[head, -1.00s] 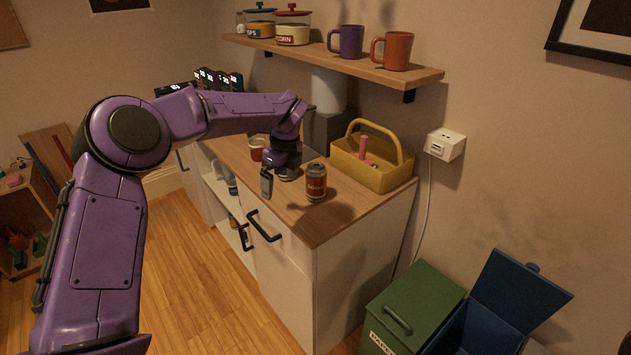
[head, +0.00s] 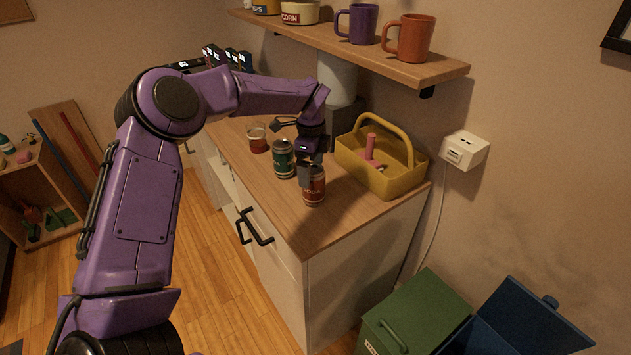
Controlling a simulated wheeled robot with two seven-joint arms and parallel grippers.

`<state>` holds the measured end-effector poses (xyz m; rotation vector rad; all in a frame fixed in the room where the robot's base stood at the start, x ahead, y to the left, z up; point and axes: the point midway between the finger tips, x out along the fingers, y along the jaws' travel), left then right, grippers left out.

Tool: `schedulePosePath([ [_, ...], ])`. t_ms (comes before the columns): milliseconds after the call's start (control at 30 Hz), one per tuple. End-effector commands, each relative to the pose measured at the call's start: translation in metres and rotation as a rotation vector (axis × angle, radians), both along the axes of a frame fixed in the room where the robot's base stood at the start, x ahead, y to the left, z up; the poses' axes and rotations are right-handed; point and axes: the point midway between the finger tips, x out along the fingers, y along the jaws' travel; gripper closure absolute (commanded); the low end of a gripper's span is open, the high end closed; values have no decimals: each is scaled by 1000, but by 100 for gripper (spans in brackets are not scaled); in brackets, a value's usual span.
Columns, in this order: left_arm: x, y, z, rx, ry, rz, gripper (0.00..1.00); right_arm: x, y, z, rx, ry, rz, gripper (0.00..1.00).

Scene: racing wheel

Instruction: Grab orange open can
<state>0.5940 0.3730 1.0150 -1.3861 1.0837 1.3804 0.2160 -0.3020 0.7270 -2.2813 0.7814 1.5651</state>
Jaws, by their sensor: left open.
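The orange-red can (head: 314,190) stands upright near the front right end of the wooden counter (head: 284,209). Its top is partly hidden by my left gripper. My left gripper (head: 307,170) is open, with a finger reaching down at the can's upper left side. I cannot tell whether it touches the can. A green can (head: 284,160) stands just left of the gripper, and a red and pale can or jar (head: 258,140) stands farther back. My right gripper is not in view.
A yellow caddy (head: 388,178) with a pink item stands right of the can. A shelf (head: 395,66) with a purple mug (head: 361,24) and an orange mug (head: 412,38) hangs above. Green (head: 415,312) and blue (head: 525,318) bins stand on the floor at right.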

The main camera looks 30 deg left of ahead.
Motion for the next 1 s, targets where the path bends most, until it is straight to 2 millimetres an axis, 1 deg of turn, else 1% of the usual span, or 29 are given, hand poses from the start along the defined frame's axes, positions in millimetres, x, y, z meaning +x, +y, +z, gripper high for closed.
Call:
schedulePosePath([
  [67, 1, 0, -6, 1, 3, 0, 1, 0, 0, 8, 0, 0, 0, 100],
  [200, 6, -2, -29, 1, 7, -2, 1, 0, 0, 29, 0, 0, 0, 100],
  [300, 7, -2, -47, 1, 4, -2, 1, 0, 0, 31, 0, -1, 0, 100],
  [333, 7, -3, -50, 1, 2, -3, 1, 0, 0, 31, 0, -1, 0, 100],
  [433, 7, -3, -56, 1, 1, -3, 1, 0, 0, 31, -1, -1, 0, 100],
  [567, 8, -4, -56, 1, 0, -4, 1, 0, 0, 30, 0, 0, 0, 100],
  [600, 8, -4, -56, 1, 0, -4, 7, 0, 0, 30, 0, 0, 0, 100],
  [667, 8, -4, -56, 1, 0, -5, 27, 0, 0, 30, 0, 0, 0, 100],
  [700, 8, -4, -56, 1, 0, -5, 40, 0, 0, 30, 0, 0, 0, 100],
  [767, 8, -4, -56, 1, 0, -5, 59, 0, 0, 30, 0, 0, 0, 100],
  [833, 8, -4, -56, 1, 0, -5, 59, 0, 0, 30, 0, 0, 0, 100],
  [867, 8, -4, -56, 1, 0, -5, 63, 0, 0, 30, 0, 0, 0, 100],
  [1000, 8, -4, -56, 1, 0, -5, 64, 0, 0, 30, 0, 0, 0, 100],
])
